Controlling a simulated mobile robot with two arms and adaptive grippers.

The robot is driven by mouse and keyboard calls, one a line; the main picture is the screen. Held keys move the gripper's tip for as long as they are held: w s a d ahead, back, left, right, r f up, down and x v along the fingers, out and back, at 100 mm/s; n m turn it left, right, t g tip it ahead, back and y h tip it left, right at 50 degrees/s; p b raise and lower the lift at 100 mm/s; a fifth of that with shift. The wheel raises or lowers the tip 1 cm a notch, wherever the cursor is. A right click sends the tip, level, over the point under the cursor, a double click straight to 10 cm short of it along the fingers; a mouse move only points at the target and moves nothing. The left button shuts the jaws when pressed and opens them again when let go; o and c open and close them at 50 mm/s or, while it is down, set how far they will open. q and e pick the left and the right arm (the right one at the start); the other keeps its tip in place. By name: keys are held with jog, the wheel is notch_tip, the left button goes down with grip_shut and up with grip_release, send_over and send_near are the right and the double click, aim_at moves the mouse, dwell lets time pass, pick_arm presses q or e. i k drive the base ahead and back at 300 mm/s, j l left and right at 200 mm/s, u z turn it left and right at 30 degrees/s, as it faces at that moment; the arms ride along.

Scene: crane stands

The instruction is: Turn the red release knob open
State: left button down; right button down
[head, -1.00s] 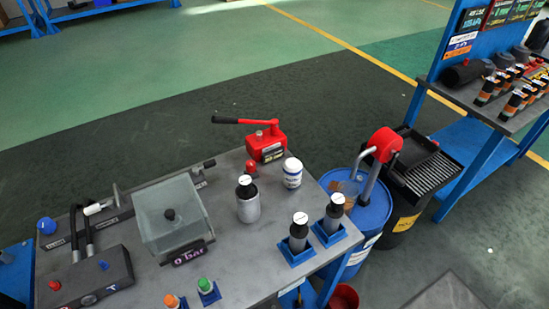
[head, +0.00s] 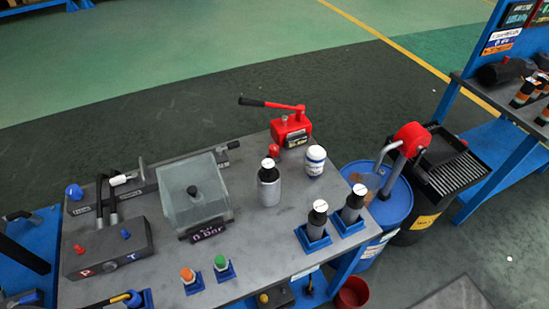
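A red hand pump (head: 291,131) with a black-gripped lever stands at the back right of the grey workbench (head: 265,245). A round red knob (head: 274,150) shows just in front of the pump, partly behind a grey cylinder with a black top (head: 269,185). Whether this knob is turned open or shut cannot be told at this size. A smaller red knob (head: 80,248) sits on a dark block marked P and T (head: 108,250) at the left.
A clear box (head: 193,185) with a 0 bar display stands mid-bench. A white jar (head: 315,160) and two cylinders in blue holders (head: 317,235) stand at the right. A blue drum (head: 375,215) and a black bin (head: 425,205) stand beyond the right edge.

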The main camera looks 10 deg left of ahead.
aim_at(273, 151)
jog(key=k+l+u, duration=0.1)
jog(key=l+u, duration=0.2)
jog(key=u, duration=0.2)
jog(key=k+l+u, duration=0.15)
jog(key=u, duration=0.3)
jog(key=k+l+u, duration=0.2)
jog(key=u, duration=0.3)
